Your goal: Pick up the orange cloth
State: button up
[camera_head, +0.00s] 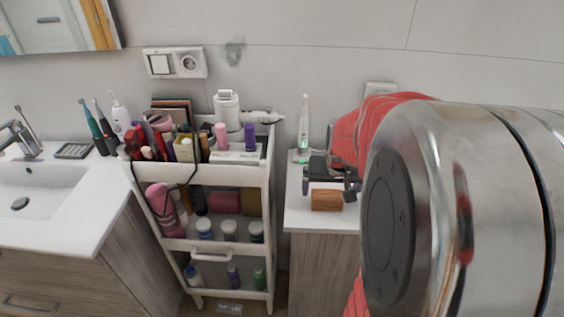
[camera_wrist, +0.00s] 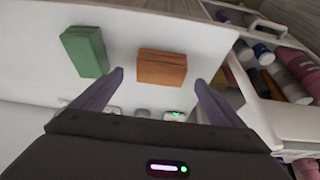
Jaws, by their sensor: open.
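The orange cloth (camera_wrist: 162,67) is a small folded block on the white counter. In the wrist view it lies just beyond and between my fingertips, with bare counter around it. In the head view the orange cloth (camera_head: 327,201) looks brownish and sits near the counter's front edge. My gripper (camera_wrist: 159,80) is open and empty, with one dark finger toward each side of the cloth. In the head view my gripper (camera_head: 333,184) is over the counter close to the cloth. I cannot tell the exact height gap.
A green block (camera_wrist: 85,52) lies left of the orange cloth in the wrist view; my arm hides that area in the head view. An electric toothbrush (camera_head: 304,125) stands at the counter's back. A loaded white cart (camera_head: 203,172) stands to the left, beside a sink (camera_head: 40,190).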

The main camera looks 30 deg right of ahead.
aim_at(328, 196)
jog(key=shift+x, duration=2.6)
jog(key=shift+c, duration=0.2)
jog(key=c, duration=1.2)
notch_tip(328, 196, up, 10)
jog(key=shift+r, duration=0.1)
